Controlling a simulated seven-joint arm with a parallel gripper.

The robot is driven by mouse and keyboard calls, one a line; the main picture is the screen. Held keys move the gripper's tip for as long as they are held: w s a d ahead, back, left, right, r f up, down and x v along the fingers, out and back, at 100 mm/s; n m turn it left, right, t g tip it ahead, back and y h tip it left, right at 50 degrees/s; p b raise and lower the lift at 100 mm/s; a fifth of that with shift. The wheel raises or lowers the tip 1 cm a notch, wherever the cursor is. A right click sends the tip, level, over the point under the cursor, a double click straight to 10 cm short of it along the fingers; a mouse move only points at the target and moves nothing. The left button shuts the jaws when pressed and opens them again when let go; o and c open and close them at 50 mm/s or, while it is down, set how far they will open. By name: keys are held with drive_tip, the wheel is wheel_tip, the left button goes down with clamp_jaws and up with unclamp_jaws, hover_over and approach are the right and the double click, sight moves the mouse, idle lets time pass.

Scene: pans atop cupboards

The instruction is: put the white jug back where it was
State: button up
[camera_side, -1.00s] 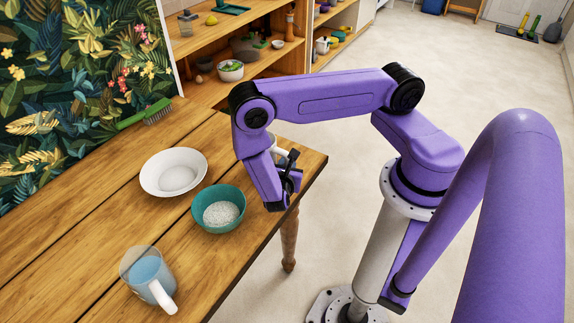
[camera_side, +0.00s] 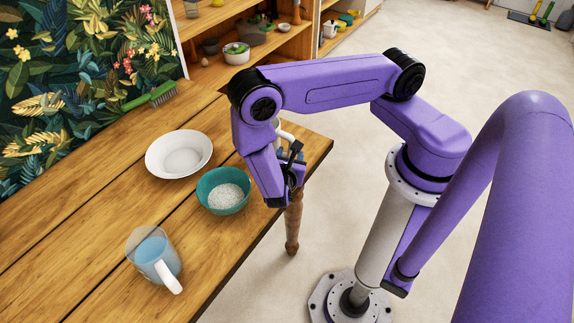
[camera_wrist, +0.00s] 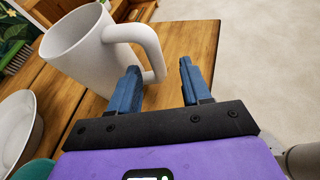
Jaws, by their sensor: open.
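The white jug (camera_wrist: 88,48) stands upright near the table's edge in the wrist view, with its handle (camera_wrist: 150,50) pointing towards my gripper. In the side view only a small part of the jug (camera_side: 288,130) shows, behind my wrist. My gripper (camera_wrist: 158,75) is open, its two blue fingers apart. The lower handle appears between the fingertips, close to the left finger; I cannot tell whether they touch. In the side view my gripper (camera_side: 293,180) is at the table's right edge.
A green brush (camera_side: 150,97) lies at the back. Shelves (camera_side: 215,72) stand beyond.

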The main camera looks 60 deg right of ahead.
drive_tip(key=v, duration=0.6)
drive_tip(key=shift+a+r, duration=0.1)
drive_tip(key=shift+a, duration=0.1)
drive_tip(key=s+r+m+g+y, duration=0.2)
drive_tip(key=s+r+m+y, duration=0.2)
drive_tip(key=r, duration=0.7)
drive_tip(key=s+r+m+g+y, duration=0.3)
drive_tip(key=s+r+y, duration=0.6)
drive_tip(key=r, duration=0.3)
drive_tip(key=shift+s+a+m+g, duration=0.25)
drive_tip(key=shift+s+m, duration=0.25)
drive_tip(key=shift+m, duration=0.4)
